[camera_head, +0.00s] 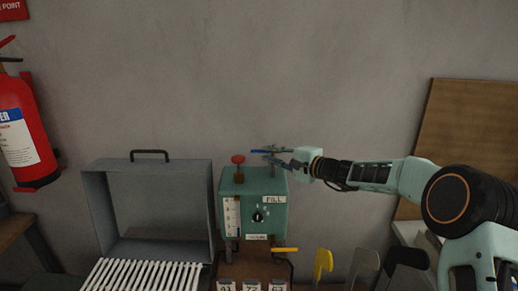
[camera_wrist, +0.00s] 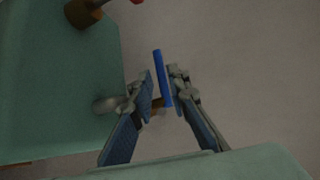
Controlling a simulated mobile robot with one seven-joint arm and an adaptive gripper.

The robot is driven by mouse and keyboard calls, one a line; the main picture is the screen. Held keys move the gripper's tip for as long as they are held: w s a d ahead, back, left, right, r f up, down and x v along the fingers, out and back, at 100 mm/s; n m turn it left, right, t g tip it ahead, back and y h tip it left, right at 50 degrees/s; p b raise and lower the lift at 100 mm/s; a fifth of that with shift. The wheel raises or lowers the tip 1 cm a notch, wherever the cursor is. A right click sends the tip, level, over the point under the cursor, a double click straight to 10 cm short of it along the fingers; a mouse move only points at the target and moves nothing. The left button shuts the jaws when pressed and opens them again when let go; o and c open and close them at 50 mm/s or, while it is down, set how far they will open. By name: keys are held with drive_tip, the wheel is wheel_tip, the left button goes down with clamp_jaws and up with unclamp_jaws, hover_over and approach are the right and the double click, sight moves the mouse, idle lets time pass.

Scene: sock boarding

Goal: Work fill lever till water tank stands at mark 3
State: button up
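The green machine (camera_head: 275,187) stands against the wall, with a FILL label at its upper right. A white gauge strip (camera_head: 232,217) with marks is at its front left; its water level is too small to read. My gripper (camera_head: 268,156) is above the machine's right top. In the wrist view a blue lever (camera_wrist: 162,76) runs between the fingertips of my gripper (camera_wrist: 163,86). The fingers are apart, with the lever closer to the right one. I cannot tell whether it touches. The lever's base is partly hidden by the left finger.
A red knob (camera_head: 238,160) stands on the machine's top left. A grey open-lidded case (camera_head: 150,166) and white slatted rack (camera_head: 145,274) are to the left. A yellow-handled valve (camera_head: 285,249) is below, and yellow, grey and black upright shapes (camera_head: 323,262) stand at the lower right.

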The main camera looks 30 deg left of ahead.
sight(261, 152)
drive_tip(key=shift+p+x, duration=0.65)
drive_tip(key=shift+x, duration=1.85)
clamp_jaws()
